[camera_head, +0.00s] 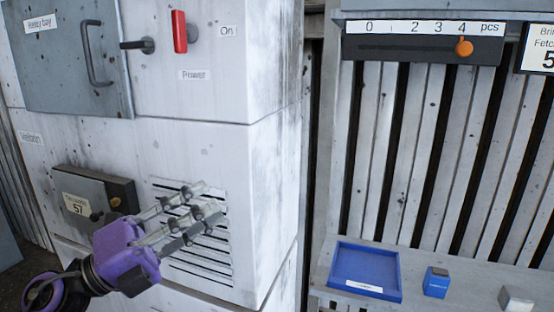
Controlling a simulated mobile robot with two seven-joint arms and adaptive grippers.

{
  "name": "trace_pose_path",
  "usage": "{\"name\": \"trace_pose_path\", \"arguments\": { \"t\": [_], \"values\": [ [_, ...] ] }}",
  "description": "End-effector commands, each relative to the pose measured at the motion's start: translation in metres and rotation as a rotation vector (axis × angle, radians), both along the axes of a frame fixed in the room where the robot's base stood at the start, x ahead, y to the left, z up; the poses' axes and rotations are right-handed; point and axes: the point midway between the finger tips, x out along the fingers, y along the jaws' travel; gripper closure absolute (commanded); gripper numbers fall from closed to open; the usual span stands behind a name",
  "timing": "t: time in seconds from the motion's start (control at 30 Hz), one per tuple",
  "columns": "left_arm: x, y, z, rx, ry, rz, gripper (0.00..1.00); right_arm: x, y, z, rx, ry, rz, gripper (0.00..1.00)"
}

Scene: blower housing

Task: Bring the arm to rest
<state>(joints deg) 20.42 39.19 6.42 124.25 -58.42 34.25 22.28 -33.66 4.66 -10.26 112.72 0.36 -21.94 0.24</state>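My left arm comes in from the lower left. Its purple-bodied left gripper (206,202) is in front of the vent slats on the white housing, with its grey fingers pointing up and to the right. The fingers look spread apart, with nothing seen between them. I cannot tell whether the fingertips touch the vent. My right gripper is not in view.
The white housing (270,180) has a grey door (60,60), a red power lever (179,32) by "On" and a box marked 57 (95,195). At right, a shelf holds a blue tray (335,283), a blue block (436,282) and a pale block (516,299) below a slider panel (420,47).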

Motion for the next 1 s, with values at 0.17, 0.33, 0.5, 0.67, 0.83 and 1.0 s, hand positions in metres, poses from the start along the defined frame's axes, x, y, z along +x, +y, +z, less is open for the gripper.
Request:
{"name": "trace_pose_path", "arguments": {
  "t": [0.17, 0.33, 0.5, 0.67, 0.83, 1.0],
  "values": [
    [0.016, 0.061, -0.118, -0.440, 0.416, 0.223, 0.70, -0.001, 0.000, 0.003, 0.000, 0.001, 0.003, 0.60],
    [-0.004, 0.103, -0.239, -0.696, 0.742, 0.450, 0.70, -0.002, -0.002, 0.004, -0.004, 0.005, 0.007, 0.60],
    [-0.058, 0.122, -0.357, -0.874, 1.046, 0.668, 0.70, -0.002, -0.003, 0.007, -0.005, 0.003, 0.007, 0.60],
    [-0.133, 0.119, -0.453, -1.000, 1.324, 0.852, 0.70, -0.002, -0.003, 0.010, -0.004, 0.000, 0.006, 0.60],
    [-0.214, 0.098, -0.523, -1.094, 1.576, 0.997, 0.70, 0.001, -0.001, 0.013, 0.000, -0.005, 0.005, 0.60],
    [-0.263, 0.079, -0.555, -1.138, 1.721, 1.068, 0.70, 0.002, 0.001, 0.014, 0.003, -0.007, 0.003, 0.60]
  ]
}}
